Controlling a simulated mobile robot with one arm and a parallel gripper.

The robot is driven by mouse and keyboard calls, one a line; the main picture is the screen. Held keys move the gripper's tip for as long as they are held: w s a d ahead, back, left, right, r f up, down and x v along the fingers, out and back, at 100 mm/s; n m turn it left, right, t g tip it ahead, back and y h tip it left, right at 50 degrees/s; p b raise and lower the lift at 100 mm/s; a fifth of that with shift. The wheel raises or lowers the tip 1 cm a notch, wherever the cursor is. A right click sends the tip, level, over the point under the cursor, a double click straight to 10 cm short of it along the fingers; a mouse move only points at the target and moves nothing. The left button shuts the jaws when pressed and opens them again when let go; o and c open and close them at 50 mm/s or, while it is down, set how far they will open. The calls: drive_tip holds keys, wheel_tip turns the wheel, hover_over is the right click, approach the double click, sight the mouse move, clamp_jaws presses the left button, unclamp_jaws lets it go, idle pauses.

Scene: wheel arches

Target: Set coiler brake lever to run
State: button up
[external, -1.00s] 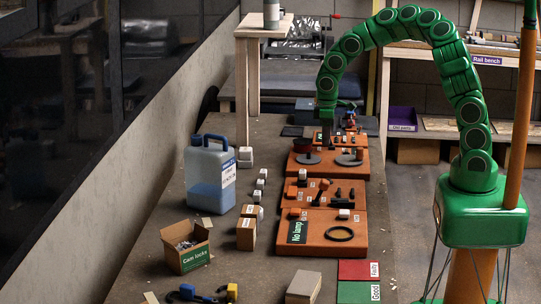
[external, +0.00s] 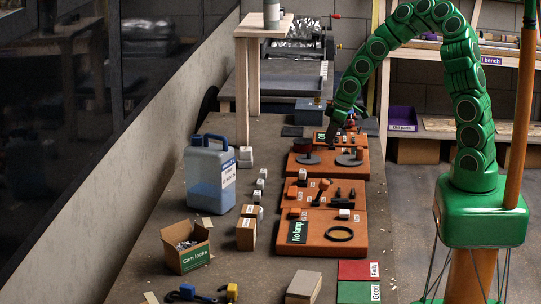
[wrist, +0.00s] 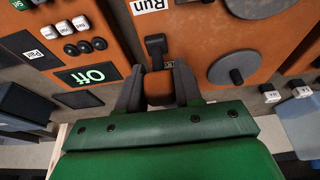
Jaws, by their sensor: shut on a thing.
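The coiler brake lever (wrist: 156,48) is a short black lever on an orange panel (wrist: 196,35). A brown-orange block, seemingly its grip, sits between the dark fingers of my gripper (wrist: 158,92), which is shut on it. A white "Run" label (wrist: 151,5) shows beyond the lever in the wrist view. A small label beside the lever is partly hidden. In the external view my gripper (external: 334,140) is low at the far edge of the disc panel (external: 330,171) and hides the lever. I cannot tell the lever's exact tilt.
Two grey discs (wrist: 235,70) stand beside the lever. The neighbouring panel has an "Off" display (wrist: 87,75) and several knobs. Nearer panels, a blue-tinted jug (external: 210,175) and a "Cam locks" box (external: 187,247) are on the bench. The bench's left strip is partly clear.

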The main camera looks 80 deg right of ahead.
drive_tip(key=shift+s+f+t, duration=0.1)
drive_tip(key=shift+s+t, duration=0.4)
drive_tip(key=shift+t, duration=0.55)
drive_tip(key=shift+s+t, duration=0.45)
drive_tip(key=shift+t, duration=1.1)
drive_tip(key=o, duration=1)
drive_tip(key=shift+s, duration=0.1)
drive_tip(key=shift+c, duration=0.2)
drive_tip(key=shift+s, duration=0.1)
drive_tip(key=shift+s+r, duration=0.45)
drive_tip(key=shift+r, duration=0.1)
wheel_tip(320, 180, up, 8)
drive_tip(key=s, duration=0.1)
